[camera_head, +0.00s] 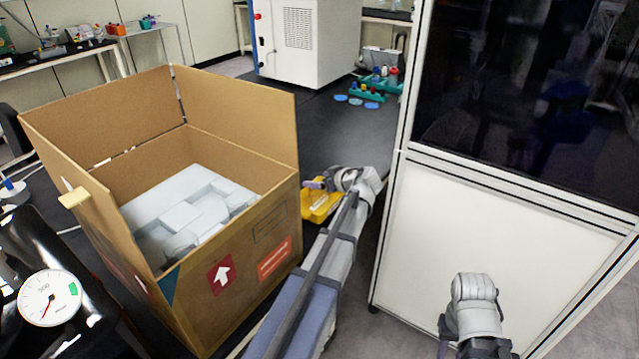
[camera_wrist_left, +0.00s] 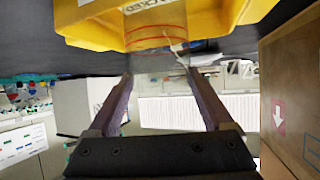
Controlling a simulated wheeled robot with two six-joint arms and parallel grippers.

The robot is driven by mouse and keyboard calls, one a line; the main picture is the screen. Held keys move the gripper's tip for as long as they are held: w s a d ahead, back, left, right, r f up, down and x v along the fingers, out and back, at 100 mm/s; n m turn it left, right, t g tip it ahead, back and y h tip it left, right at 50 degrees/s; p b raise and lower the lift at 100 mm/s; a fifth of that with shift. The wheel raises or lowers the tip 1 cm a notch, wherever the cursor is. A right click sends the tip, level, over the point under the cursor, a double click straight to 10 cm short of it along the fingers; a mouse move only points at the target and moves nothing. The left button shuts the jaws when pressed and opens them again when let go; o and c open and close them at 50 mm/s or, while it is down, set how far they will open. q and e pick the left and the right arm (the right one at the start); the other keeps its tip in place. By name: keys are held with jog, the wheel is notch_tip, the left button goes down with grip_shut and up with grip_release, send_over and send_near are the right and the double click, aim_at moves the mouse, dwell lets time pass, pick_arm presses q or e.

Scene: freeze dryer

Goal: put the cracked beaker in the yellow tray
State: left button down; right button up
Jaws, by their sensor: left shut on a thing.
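The yellow tray (camera_head: 319,212) sits low between the cardboard box and the white cabinet, partly hidden by my left arm. It also fills the top of the left wrist view (camera_wrist_left: 90,35), where a white label shows. The clear beaker (camera_wrist_left: 158,50), with thin orange rings, is between the fingers of my left gripper (camera_wrist_left: 160,85). The gripper is shut on it. In that view the beaker overlaps the tray's edge; I cannot tell whether it touches the tray. In the head view my left gripper (camera_head: 322,183) is just over the tray; the beaker is not clear there. My right gripper (camera_head: 443,338) is mostly hidden at the bottom.
A tall open cardboard box (camera_head: 235,275) with white foam inside stands left of my left arm. A white cabinet (camera_head: 480,225) with a dark window stands on the right. Blue pieces (camera_head: 356,101) and a green rack lie farther back on a dark surface, with bare room before them.

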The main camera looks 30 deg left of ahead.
pick_arm(q)
jog(key=shift+f, duration=0.15)
grip_release()
jog(key=shift+r, duration=0.3)
jog(key=p+v, duration=0.5)
jog(key=v, duration=0.7)
jog(key=shift+p, duration=0.4)
jog(key=shift+s+f, duration=0.1)
jog(key=shift+f, duration=0.05)
